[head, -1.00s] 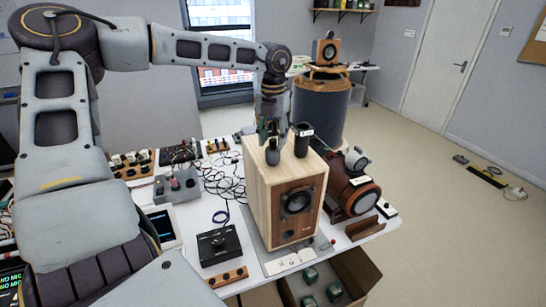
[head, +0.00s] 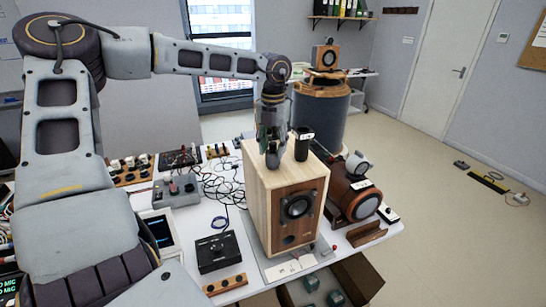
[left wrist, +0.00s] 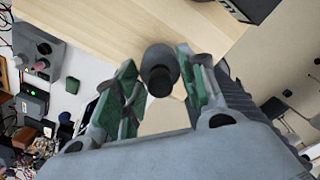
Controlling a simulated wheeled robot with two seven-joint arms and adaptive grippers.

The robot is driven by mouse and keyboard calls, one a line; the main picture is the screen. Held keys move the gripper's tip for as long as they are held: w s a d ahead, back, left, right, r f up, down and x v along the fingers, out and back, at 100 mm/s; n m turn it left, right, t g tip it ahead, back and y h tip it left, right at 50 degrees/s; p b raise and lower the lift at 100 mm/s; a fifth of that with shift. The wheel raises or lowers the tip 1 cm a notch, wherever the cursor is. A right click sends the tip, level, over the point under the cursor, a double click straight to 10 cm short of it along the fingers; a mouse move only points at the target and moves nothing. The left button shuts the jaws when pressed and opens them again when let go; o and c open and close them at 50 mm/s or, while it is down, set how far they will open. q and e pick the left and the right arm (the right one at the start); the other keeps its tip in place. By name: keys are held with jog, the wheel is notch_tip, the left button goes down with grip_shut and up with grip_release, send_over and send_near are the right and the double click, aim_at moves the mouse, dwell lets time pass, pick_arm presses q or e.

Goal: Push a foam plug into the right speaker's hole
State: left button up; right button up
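A wooden box speaker (head: 257,205) stands on the table, with a round driver and a small dark port hole (head: 290,239) low on its front. On its top stands a dark grey foam plug (head: 272,159), also in the left wrist view (left wrist: 158,68). A taller black cylinder (head: 303,148) with a pale label stands beside it. My left gripper (head: 272,143) points down over the plug. In the left wrist view its green-padded fingers (left wrist: 158,84) are apart on either side of the plug; contact is not clear. My right gripper is not in view.
A brown barrel-shaped speaker (head: 345,190) lies just right of the box. A black box (head: 219,251), a grey control box (head: 176,190) and loose cables (head: 222,183) are to its left. A small orange speaker (head: 326,54) stands on a drum behind. An open carton (head: 358,280) is below the table's front.

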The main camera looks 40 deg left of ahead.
pick_arm(q)
jog(key=shift+r, duration=0.15)
dwell(0.3)
jog(key=shift+r+p, duration=0.4)
jog(key=shift+r, duration=0.2)
jog(key=shift+r+p, duration=0.6)
jog(key=shift+r, duration=0.6)
jog(key=shift+r+p, duration=0.3)
jog(key=shift+r, duration=0.25)
jog(key=shift+s, duration=0.1)
